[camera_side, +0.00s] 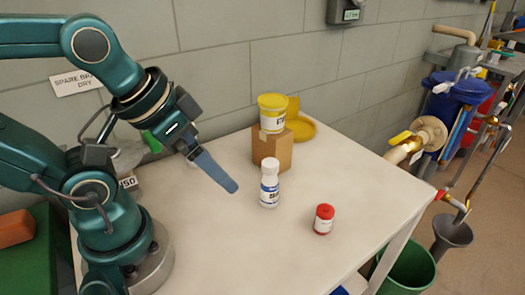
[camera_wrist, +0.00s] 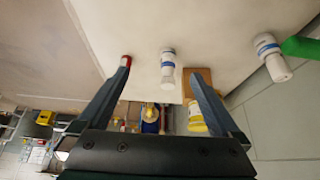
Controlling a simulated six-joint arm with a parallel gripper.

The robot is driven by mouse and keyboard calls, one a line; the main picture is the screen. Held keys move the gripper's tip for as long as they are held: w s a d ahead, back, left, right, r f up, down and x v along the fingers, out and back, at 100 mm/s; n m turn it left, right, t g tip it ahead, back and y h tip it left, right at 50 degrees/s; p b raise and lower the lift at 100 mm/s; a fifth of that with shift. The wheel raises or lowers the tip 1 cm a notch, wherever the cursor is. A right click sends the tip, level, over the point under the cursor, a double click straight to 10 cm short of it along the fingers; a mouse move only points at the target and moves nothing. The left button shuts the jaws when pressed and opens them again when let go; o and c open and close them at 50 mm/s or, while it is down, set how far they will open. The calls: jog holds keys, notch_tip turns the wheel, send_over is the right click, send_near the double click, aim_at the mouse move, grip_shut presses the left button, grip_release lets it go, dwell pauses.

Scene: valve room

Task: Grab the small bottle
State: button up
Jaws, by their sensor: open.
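A small bottle with a red cap (camera_side: 323,219) stands upright on the white table (camera_side: 236,235), toward its right front. In the wrist view its red cap (camera_wrist: 126,61) shows at the left fingertip, which hides most of it. A taller white bottle with a blue label (camera_side: 269,184) stands left of it, and lies between the fingers in the wrist view (camera_wrist: 168,68). My gripper (camera_side: 234,188) is open and empty, left of both bottles in the side view. Its fingers (camera_wrist: 159,75) are spread wide in the wrist view.
Another white bottle (camera_wrist: 270,55) and a green object (camera_wrist: 300,47) are at right in the wrist view. The table's front is clear.

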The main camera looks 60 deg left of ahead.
jog(key=shift+c, duration=1.3)
